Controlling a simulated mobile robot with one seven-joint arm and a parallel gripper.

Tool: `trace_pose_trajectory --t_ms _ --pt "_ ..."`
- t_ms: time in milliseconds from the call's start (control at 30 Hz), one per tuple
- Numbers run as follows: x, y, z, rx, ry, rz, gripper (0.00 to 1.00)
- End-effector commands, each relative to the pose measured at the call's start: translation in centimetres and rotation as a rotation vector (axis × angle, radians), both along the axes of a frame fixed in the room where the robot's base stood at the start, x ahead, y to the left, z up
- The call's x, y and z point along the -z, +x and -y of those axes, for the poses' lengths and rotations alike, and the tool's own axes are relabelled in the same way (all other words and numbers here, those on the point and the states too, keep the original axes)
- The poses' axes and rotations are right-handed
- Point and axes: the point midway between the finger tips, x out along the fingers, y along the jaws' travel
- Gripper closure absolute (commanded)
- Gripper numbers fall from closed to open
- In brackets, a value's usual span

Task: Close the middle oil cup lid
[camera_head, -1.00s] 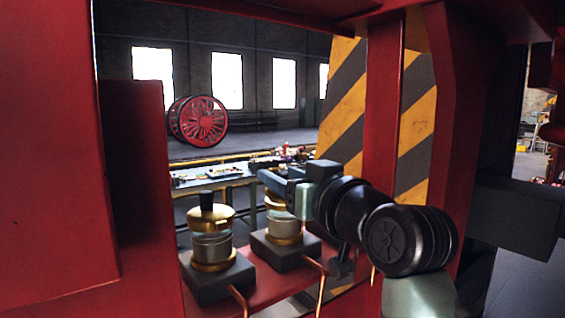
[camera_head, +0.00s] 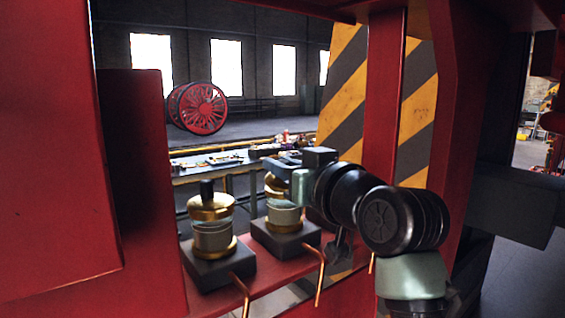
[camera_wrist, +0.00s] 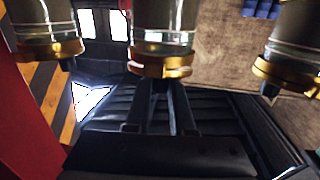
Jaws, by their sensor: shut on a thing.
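The middle oil cup (camera_head: 283,215) has a glass body, a gold base ring and a gold lid, on a dark block. My gripper and wrist partly hide it in the head view. In the wrist view, which looks inverted, its gold lid (camera_wrist: 160,66) sits against the glass, with a dark knob pointing down the picture. My gripper (camera_wrist: 160,90) is shut on that knob; its two fingers converge there. In the head view my gripper (camera_head: 285,162) is at the cup's top. Whether the lid is fully seated I cannot tell.
The left oil cup (camera_head: 212,235) stands close by, with a gold lid and upright black knob. Two neighbouring cups flank the middle one in the wrist view. Copper pipes (camera_head: 320,275) run in front. Red frame walls (camera_head: 386,100) enclose the space; a workbench (camera_head: 215,175) stands behind.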

Motion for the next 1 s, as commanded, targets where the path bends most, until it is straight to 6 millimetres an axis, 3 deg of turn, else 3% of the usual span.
trace_pose_trajectory --t_ms 300,667,700,833,1000 --pt "0.5 0.6 -0.4 -0.001 -0.128 -0.176 1.00" --pt "1.0 0.6 -0.4 0.000 -0.143 -0.195 1.00" --pt "1.0 0.6 -0.4 0.000 -0.143 -0.195 0.73" --pt "1.0 0.6 -0.4 0.000 -0.143 -0.196 0.49" --pt "1.0 0.6 -0.4 0.000 -0.143 -0.196 0.48"
